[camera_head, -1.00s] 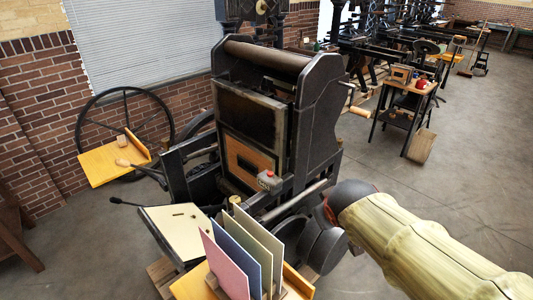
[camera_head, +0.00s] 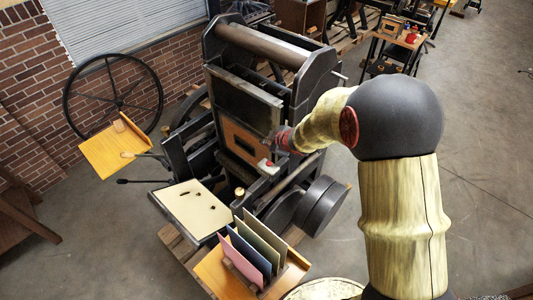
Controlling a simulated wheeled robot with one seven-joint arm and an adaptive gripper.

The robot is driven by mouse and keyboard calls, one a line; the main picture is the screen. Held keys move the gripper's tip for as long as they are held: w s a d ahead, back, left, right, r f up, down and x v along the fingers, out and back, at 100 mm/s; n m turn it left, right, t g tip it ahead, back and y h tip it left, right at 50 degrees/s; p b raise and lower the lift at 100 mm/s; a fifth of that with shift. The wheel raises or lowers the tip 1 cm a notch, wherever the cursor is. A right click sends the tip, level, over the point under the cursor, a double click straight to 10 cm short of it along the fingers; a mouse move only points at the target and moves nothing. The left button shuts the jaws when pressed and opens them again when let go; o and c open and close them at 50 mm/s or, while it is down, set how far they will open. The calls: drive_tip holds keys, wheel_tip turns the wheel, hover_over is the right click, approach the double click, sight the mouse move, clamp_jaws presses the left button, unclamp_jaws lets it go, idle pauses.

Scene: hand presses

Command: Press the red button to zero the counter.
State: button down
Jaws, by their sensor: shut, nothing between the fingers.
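The red button (camera_head: 268,162) sits on a small pale counter box (camera_head: 267,169) on the front of the black hand press (camera_head: 234,111), below the framed wooden forme. My arm reaches in from the right. My gripper (camera_head: 271,139) is small and dark in this view, just above and slightly right of the red button, with a visible gap between them. It appears shut and empty. The counter's digits are too small to read.
The press's pale slanted board (camera_head: 193,208) and a wooden rack of coloured cards (camera_head: 254,247) stand in front. A yellow side shelf (camera_head: 112,151) and large handwheel (camera_head: 112,95) are at left. Open floor lies to the right.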

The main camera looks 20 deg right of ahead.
sight(267, 164)
drive_tip(key=shift+f, duration=0.1)
idle(0.3)
wheel_tip(267, 164, down, 9)
drive_tip(key=b, duration=0.8)
drive_tip(key=shift+b, duration=0.35)
idle(0.9)
drive_tip(key=shift+f, duration=0.25)
drive_tip(key=shift+s+f+b, duration=0.1)
drive_tip(key=shift+f+b, duration=0.5)
drive_tip(key=shift+b, duration=0.15)
idle(0.7)
drive_tip(key=shift+r, duration=0.1)
drive_tip(key=shift+r+p, duration=0.95)
drive_tip(key=shift+p, duration=0.1)
